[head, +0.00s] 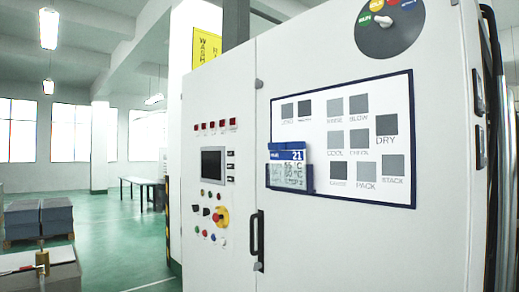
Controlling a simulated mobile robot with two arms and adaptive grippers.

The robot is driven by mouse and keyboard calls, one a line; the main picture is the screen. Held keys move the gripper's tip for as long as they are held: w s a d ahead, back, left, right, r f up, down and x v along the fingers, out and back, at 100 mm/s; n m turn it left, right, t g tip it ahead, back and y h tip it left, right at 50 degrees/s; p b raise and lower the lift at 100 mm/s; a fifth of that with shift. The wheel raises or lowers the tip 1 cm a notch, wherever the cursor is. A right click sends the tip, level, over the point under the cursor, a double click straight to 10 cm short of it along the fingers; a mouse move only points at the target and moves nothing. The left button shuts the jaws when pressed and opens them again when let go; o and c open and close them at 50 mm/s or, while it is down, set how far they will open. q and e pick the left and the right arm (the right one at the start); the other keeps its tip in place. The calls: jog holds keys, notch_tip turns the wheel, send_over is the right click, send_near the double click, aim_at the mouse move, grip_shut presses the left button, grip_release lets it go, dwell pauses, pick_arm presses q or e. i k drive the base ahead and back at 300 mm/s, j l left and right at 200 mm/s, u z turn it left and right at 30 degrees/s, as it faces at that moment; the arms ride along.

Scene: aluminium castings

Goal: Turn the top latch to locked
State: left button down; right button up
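A large white cabinet (350,235) fills the right half of the head view. A small grey latch-like piece (259,84) sits high on the seam between its left panel and its wide door. A similar small piece (258,267) sits low on the same seam, just under a black vertical handle (257,241). The upper piece is too small to tell whether it is turned to locked or unlocked. Neither of my grippers is in view.
The left panel carries a dark screen (213,165), several buttons and a red-and-yellow rotary switch (222,216). A coloured dial (388,22) and a blue-framed board (400,202) with grey squares are on the door. Green floor (110,235) is open at left, beyond stacked grey blocks (57,217).

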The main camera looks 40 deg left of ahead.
aim_at(258, 83)
jog(key=k+j+u, duration=0.1)
jog(key=u, duration=1.1)
